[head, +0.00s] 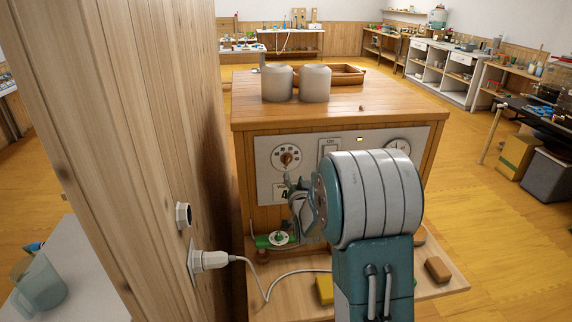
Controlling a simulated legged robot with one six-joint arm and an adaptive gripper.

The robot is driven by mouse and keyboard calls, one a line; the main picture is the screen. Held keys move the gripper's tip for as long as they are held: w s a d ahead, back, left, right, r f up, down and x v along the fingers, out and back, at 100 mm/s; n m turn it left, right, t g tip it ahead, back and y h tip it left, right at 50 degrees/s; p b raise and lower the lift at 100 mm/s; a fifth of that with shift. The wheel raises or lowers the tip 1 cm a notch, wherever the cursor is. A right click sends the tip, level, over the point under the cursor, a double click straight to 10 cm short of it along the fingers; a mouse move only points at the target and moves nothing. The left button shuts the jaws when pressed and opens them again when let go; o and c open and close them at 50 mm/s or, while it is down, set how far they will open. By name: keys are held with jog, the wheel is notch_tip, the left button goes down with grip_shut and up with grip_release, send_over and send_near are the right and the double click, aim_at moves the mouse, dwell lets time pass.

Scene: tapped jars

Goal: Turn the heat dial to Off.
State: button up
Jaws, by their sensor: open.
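A wooden cabinet has a pale front panel (262,185). A round white dial with a brown knob (287,156) is at the panel's left; it looks like the heat dial. Its markings are too small to read. A second round white face (397,147) sits at the panel's right, its lower part hidden by my arm. My gripper (290,192) is open, below the left dial in the picture and in front of the panel. It appears apart from the dial and holds nothing. It covers part of a card with a dark figure.
Two pale jars (314,83) and a wooden tray (346,75) stand on the cabinet top. A wooden post (120,120) rises close on the left, with a plug (210,260) and white cable. A green-based fitting (279,238) and a yellow block (324,289) lie low in front.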

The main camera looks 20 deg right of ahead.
aim_at(287, 162)
jog(key=x, duration=0.5)
jog(key=a+x, duration=0.1)
jog(key=x, duration=0.2)
jog(key=shift+w, duration=0.45)
jog(key=shift+w+d+f, duration=0.1)
jog(key=shift+d, duration=0.7)
jog(key=c, duration=0.6)
jog(key=shift+a, duration=0.2)
grip_shut()
jog(key=shift+a, duration=0.15)
